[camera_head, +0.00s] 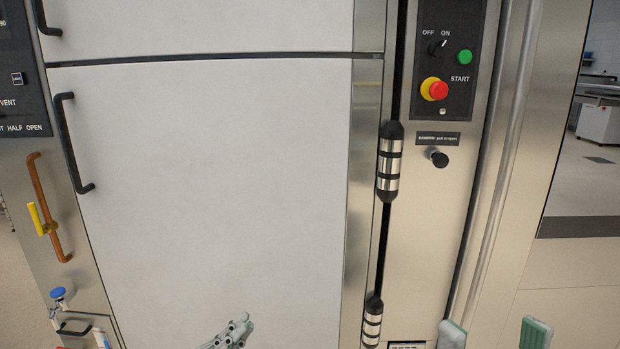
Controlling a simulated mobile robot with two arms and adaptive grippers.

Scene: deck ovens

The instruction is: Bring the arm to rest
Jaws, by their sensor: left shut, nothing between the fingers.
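My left gripper (232,334) shows at the bottom edge, left of the middle, in front of the large white door. It is shut and empty, and only its grey-green end is in view. The rest of my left arm is cut off below the picture. Two grey-green fingers of my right gripper (494,334) stick up at the bottom right edge. They stand wide apart with nothing seen between them, and the rest of that gripper is out of view.
The white oven door (215,190) has a black handle (73,143) and black-and-steel hinges (389,162) on its right. A control panel (445,70) holds a red stop button. A blue-knobbed valve (60,294) is at lower left.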

